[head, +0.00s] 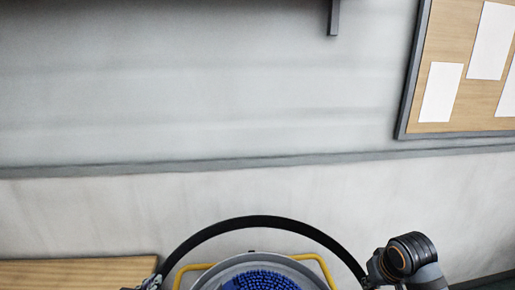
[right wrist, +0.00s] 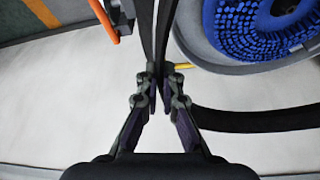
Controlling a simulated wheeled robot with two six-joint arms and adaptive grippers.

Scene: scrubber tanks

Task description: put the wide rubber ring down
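The wide rubber ring (head: 262,221) is a black band that arches between my two grippers in the head view. Its lower part is cut off by the picture's bottom edge. My right gripper (head: 370,281) is at the ring's right side. In the right wrist view its fingers (right wrist: 160,84) are shut on the black band (right wrist: 162,25), which runs up between them. My left gripper (head: 154,282) is at the ring's left side, where the band runs into its fingers. Only its top shows at the bottom edge.
A round grey housing with blue bristles (head: 262,281) lies behind the arch, and its bristles also show in the right wrist view (right wrist: 245,45). A yellow bar (head: 318,262) flanks it. A wooden surface (head: 75,272) is at lower left. A pale wall stands behind.

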